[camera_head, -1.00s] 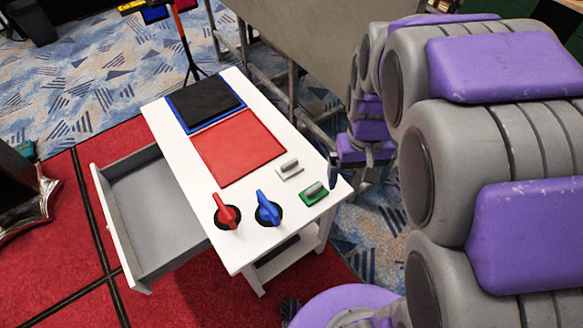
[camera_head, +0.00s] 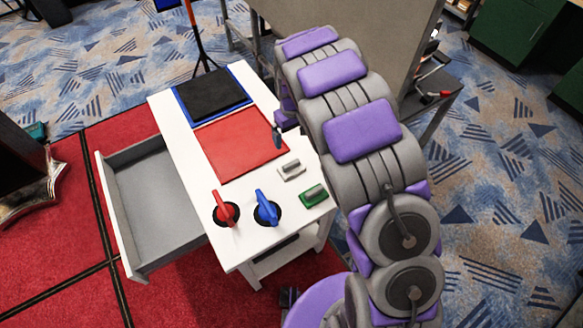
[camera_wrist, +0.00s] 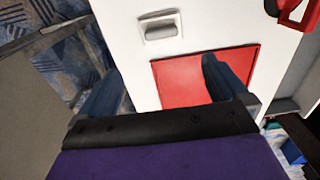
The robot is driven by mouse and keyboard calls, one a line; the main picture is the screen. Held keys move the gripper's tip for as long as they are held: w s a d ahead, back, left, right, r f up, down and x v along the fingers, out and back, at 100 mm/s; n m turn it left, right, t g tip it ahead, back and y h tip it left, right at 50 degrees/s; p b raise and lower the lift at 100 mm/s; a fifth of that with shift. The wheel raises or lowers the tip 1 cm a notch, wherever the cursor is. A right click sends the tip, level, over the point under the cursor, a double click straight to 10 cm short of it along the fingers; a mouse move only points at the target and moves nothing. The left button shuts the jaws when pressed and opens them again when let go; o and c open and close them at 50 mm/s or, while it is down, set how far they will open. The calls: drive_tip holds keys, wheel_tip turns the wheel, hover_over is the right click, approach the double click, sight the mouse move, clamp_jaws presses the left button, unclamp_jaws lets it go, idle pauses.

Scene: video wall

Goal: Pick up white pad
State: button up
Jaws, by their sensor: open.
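The white pad (camera_head: 291,172), a small flat block with a grey handle on top, lies on the white table at the right edge of the red square. In the wrist view the pad (camera_wrist: 160,27) is at the top, its handle beyond the fingertips and roughly centred between them. My gripper (camera_wrist: 157,68) is open and empty, with its two dark blue fingers spread over the table and the red square. In the head view only a dark fingertip (camera_head: 277,136) shows, above the red square's right edge; the rest is hidden behind my arm.
A green pad (camera_head: 314,196) with a grey handle lies beside the white pad. A red knob (camera_head: 225,210) and a blue knob (camera_head: 267,209) stand near the front edge. The red square (camera_head: 240,143) and a black pad (camera_head: 212,93) lie farther back. The drawer (camera_head: 158,208) is open at left.

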drive_tip(key=b, duration=0.2)
approach(291, 163)
wheel_tip(291, 163, down, 5)
drive_tip(key=shift+f, duration=0.2)
drive_tip(key=shift+d+f+b, duration=0.2)
drive_tip(key=shift+f+b, duration=0.3)
drive_tip(key=shift+f, duration=0.25)
drive_tip(key=f, duration=0.1)
drive_tip(key=f+b, duration=0.1)
drive_tip(key=f, duration=0.2)
drive_tip(key=shift+a, duration=0.25)
drive_tip(key=shift+d, duration=0.1)
drive_tip(key=c, duration=0.7)
